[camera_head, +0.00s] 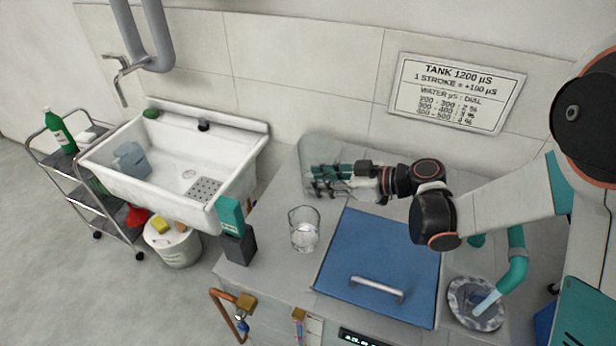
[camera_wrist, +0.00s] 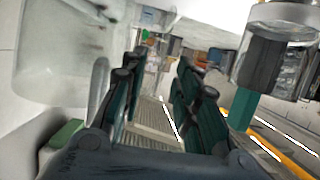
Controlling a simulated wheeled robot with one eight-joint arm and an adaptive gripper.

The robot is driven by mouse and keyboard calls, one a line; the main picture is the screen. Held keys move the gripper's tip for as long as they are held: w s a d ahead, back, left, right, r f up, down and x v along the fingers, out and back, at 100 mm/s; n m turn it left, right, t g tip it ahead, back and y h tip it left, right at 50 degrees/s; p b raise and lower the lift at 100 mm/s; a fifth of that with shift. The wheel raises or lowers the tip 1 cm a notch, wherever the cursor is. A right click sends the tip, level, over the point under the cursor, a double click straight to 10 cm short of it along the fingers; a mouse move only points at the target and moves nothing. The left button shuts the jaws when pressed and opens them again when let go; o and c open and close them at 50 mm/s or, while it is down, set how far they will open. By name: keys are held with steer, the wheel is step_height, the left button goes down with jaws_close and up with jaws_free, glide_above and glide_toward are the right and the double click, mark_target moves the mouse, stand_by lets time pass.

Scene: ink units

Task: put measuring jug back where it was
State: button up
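A large clear, pale jug (camera_head: 312,158) stands at the back of the counter by the tiled wall, partly hidden by my gripper. I take it for the measuring jug. In the wrist view, its pale body (camera_wrist: 60,50) fills the upper left, with a curved handle (camera_wrist: 98,85) just outside the left finger. My gripper (camera_head: 318,182) reaches leftward in front of it. In the wrist view, the gripper's fingers (camera_wrist: 155,85) are apart, with nothing clearly held between them. I cannot tell whether a finger touches the handle.
A clear beaker of water (camera_head: 304,236) stands near the counter's front left; it also shows in the wrist view (camera_wrist: 285,55). A blue lid (camera_head: 375,250) lies to its right. A teal box (camera_head: 230,214) stands by the sink (camera_head: 240,165), which holds a blue-grey jug (camera_head: 130,158).

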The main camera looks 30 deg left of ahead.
steer(key=p+v, duration=0.1)
steer(key=v, duration=0.7)
steer(key=shift+p, duration=0.35)
